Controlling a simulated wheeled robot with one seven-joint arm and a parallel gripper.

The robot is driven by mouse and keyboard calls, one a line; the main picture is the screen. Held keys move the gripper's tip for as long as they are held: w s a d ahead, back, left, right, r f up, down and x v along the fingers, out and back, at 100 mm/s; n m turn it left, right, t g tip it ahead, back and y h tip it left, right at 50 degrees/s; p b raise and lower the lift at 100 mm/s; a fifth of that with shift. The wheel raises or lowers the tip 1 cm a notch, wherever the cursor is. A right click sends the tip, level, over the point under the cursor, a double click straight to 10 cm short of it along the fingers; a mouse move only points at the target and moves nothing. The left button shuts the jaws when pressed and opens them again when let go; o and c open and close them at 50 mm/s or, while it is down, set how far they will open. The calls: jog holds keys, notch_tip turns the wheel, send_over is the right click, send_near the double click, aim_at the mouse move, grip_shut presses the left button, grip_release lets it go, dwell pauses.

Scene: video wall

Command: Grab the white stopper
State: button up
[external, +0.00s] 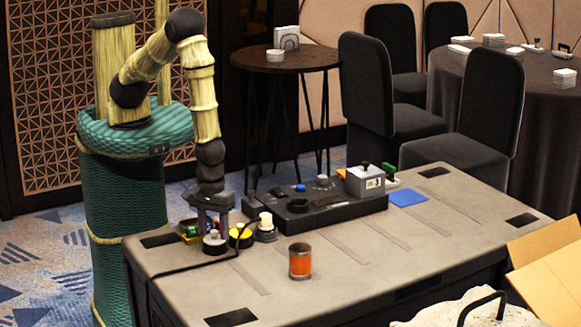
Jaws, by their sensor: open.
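My gripper (212,226) points down over the left part of the grey table (330,250), with its fingers apart. Just below and between the fingers is a low round piece with a dark lower part and a light top (215,245); I cannot tell whether the fingers touch it. A white stopper-like piece (265,221) stands upright on a dark round base to the right of my gripper. Which of these pale-topped pieces is the white stopper is not certain.
A black console (315,206) with a grey box (365,182) stands behind. An orange can (300,262) stands in front. A black cable (180,269) crosses the left side. The table's right part is mostly clear.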

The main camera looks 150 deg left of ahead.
aim_at(214, 231)
grip_shut()
notch_tip(214, 231, up, 10)
dwell(0.8)
dwell(0.3)
